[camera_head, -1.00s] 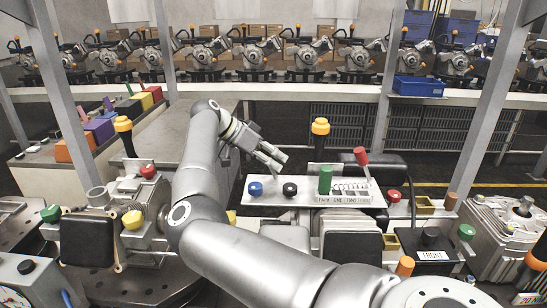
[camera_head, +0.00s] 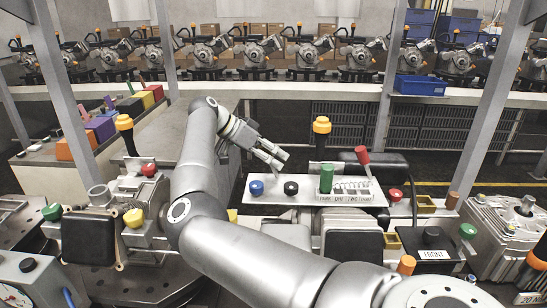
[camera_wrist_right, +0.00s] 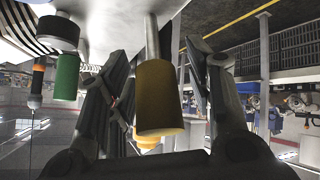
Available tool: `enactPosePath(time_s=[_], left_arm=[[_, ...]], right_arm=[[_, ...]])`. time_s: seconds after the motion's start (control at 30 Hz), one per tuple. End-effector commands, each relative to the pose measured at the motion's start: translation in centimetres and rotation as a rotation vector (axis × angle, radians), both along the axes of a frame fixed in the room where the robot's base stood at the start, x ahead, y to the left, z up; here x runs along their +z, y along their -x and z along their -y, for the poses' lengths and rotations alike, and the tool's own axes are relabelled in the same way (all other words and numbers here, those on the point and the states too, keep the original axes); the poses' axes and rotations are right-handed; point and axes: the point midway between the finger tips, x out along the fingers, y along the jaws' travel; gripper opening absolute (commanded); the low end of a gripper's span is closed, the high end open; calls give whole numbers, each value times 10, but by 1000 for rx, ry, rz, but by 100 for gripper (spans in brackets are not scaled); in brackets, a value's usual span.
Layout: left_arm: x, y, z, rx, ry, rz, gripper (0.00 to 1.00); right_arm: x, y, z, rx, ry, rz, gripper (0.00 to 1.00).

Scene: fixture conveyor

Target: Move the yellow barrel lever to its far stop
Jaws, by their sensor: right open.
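In the right wrist view, a dull yellow-brown barrel (camera_wrist_right: 160,103) on a silver stem stands between the two fingers of my right gripper (camera_wrist_right: 158,95). The fingers are open, one on each side, and I cannot tell whether either touches it. In the head view my right gripper (camera_head: 276,160) is above the left end of a white control panel (camera_head: 280,203). The barrel cannot be made out there and is probably hidden by the gripper or arm. My left gripper is out of view.
A blue bin (camera_head: 419,86) is on the rear bench.

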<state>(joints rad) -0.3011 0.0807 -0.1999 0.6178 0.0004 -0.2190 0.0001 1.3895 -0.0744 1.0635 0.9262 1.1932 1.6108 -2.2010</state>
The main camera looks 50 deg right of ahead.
Motion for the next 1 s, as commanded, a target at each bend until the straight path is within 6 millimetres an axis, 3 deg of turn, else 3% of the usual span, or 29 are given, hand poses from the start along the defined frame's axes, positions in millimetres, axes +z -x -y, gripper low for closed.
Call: enactPosePath(time_s=[0.43,0.7,1.0], left_arm=[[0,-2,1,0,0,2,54],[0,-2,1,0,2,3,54],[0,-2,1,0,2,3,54]], right_arm=[[60,-37,-57,5,1,1,48],[73,-45,-71,4,1,0,48],[74,-45,-72,2,2,-1,48]])
